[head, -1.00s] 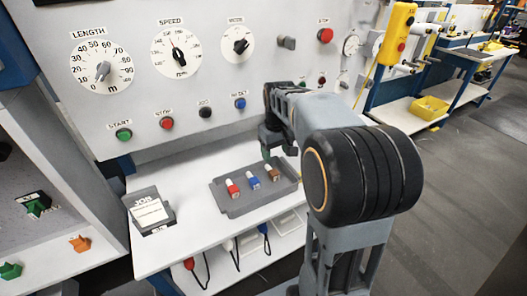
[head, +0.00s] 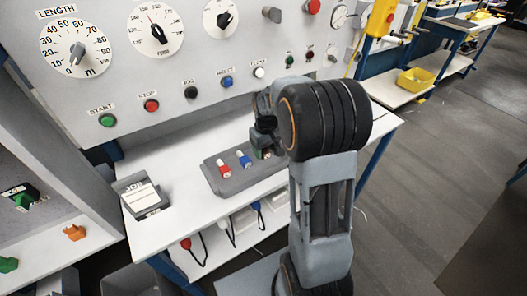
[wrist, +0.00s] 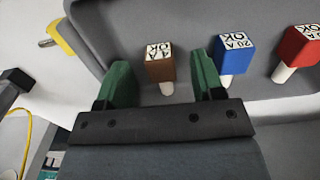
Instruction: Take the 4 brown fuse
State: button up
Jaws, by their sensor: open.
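The brown fuse (wrist: 160,67), with a white top label reading 4 A OK, lies in the grey tray (wrist: 110,20). My gripper (wrist: 160,80) is open, and its green fingers stand on either side of the brown fuse in the wrist view, with gaps showing on both sides. The blue fuse (wrist: 232,56), marked 20 A OK, is just right of the right finger. The red fuse (wrist: 300,48) is further right. In the head view my gripper (head: 266,143) is over the right end of the tray, and my arm mostly hides the brown fuse.
The tray rests on a white shelf (head: 170,165) below the control panel with dials and buttons. A job card holder (head: 143,196) stands left of the tray. Cabled plugs hang under the shelf (head: 186,243). A yellow object (wrist: 60,36) lies left in the wrist view.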

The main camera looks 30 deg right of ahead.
jog(key=shift+f, duration=1.2)
jog(key=shift+c, duration=0.2)
jog(key=c, duration=1)
jog(key=shift+o, duration=0.2)
jog(key=shift+r, duration=0.15)
jog(key=shift+r, duration=0.6)
jog(key=s+a+r, duration=0.3)
jog(key=s+r, duration=0.2)
jog(key=s, duration=0.1)
jog(key=s+a+r+b, duration=0.1)
jog(key=s+a+r, duration=0.2)
jog(key=s+r, duration=0.3)
jog(key=shift+s+a+r, duration=0.2)
jog(key=shift+a+r, duration=0.05)
jog(key=shift+r, duration=0.05)
